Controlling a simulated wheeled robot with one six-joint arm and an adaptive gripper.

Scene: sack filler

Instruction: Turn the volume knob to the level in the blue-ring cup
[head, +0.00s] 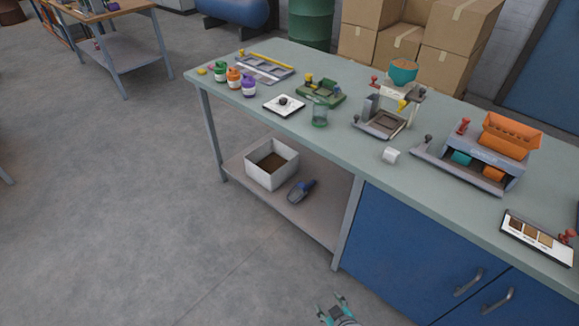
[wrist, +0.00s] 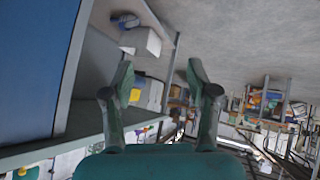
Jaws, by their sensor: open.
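My gripper (head: 334,302) is low at the bottom of the head view, in front of the bench and far from everything on it. In the wrist view its two fingers (wrist: 158,76) are spread with nothing between them. A dark round knob (head: 283,101) sits on a white square plate on the bench; I cannot tell for sure that it is the volume knob. No blue ring or fill level can be made out.
The bench (head: 330,148) also holds a clear greenish cup (head: 320,116), a filler with a teal hopper (head: 403,73), a white cylinder (head: 391,156), an orange-topped machine (head: 508,138) and a swatch panel (head: 536,238). A bin (head: 272,164) stands below.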

